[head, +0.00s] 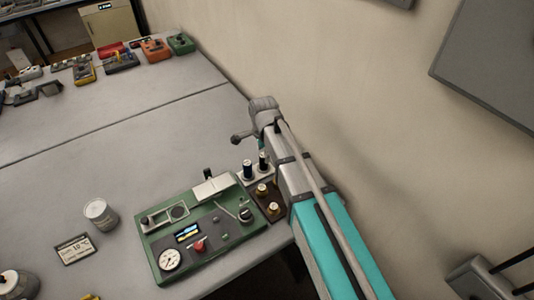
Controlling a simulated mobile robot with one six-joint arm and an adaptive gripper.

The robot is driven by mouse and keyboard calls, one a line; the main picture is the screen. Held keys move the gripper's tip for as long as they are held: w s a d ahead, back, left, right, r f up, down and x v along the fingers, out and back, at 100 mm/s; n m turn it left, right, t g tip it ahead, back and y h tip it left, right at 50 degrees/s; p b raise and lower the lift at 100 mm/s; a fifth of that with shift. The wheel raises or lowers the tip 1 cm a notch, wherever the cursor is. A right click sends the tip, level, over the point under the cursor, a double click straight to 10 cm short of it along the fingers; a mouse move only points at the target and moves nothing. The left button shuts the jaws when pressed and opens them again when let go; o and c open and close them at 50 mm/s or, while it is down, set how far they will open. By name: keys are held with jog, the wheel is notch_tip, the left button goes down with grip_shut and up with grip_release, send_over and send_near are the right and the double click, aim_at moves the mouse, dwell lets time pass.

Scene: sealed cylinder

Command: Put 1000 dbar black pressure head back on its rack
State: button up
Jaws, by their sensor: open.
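Two small black cylinders, apparently pressure heads, stand upright side by side on a pale rack (257,178) behind the green instrument's right corner. One is the left black head (247,169), the other the right black head (263,161). Their markings are too small to read, so I cannot tell which is the 1000 dbar one. The green instrument (150,243) has a dial, a small screen, a red knob and a dark-topped fitting (244,213). A grey and turquoise arm passes close to the rack's right side. My gripper's fingers cannot be made out.
A brown block (272,214) with two brass-and-white pieces sits beside the green instrument. Several coloured devices line the far table. The middle table is clear; a wall (330,70) bounds the right.

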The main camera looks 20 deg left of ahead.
aim_at(264, 155)
jog(key=shift+r+p, duration=3)
jog(key=shift+r, duration=0.3)
